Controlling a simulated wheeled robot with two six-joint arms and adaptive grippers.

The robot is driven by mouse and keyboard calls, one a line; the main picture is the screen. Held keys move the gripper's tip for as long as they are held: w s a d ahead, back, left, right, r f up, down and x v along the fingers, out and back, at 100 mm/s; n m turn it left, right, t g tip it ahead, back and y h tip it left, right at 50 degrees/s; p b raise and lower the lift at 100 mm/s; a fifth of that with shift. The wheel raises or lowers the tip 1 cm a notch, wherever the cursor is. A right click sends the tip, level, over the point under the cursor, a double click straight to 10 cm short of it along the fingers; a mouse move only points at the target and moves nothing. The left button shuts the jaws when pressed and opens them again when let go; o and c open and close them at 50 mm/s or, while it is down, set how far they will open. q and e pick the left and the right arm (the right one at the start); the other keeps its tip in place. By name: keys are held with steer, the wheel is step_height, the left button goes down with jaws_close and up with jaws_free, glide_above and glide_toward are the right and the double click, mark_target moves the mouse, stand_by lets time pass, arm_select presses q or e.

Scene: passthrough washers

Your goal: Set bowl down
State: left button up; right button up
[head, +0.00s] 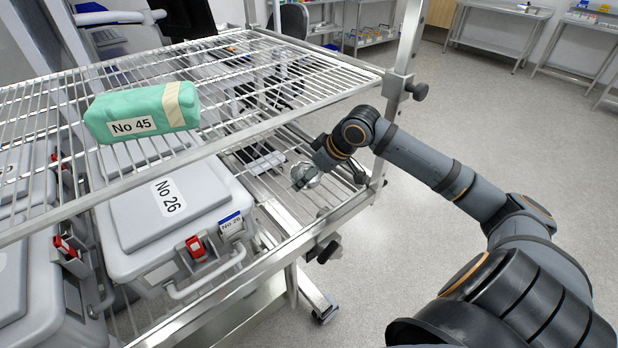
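A small shiny silver bowl (308,179) is at the end of my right arm, near the right end of the rack's lower shelf. My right gripper (301,172) reaches in under the upper shelf from the right and is at the bowl, seeming to touch it. Its fingers are small and partly merge with the bowl, so I cannot tell if they are shut on it. I also cannot tell if the bowl rests on the shelf wires. My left gripper is not in view.
The wire rack's upper shelf (330,72) hangs above the bowl and carries a green wrapped pack (150,105) labelled No 45. A grey case (170,205) labelled No 26 stands on the lower shelf, left of the bowl. A corner post (392,95) stands beside my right arm.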

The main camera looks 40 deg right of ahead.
steer(key=shift+f, duration=0.85)
steer(key=shift+r, duration=0.1)
steer(key=o, duration=1.2)
steer(key=shift+f, duration=0.2)
steer(key=shift+c, duration=0.2)
steer(key=shift+r, duration=0.1)
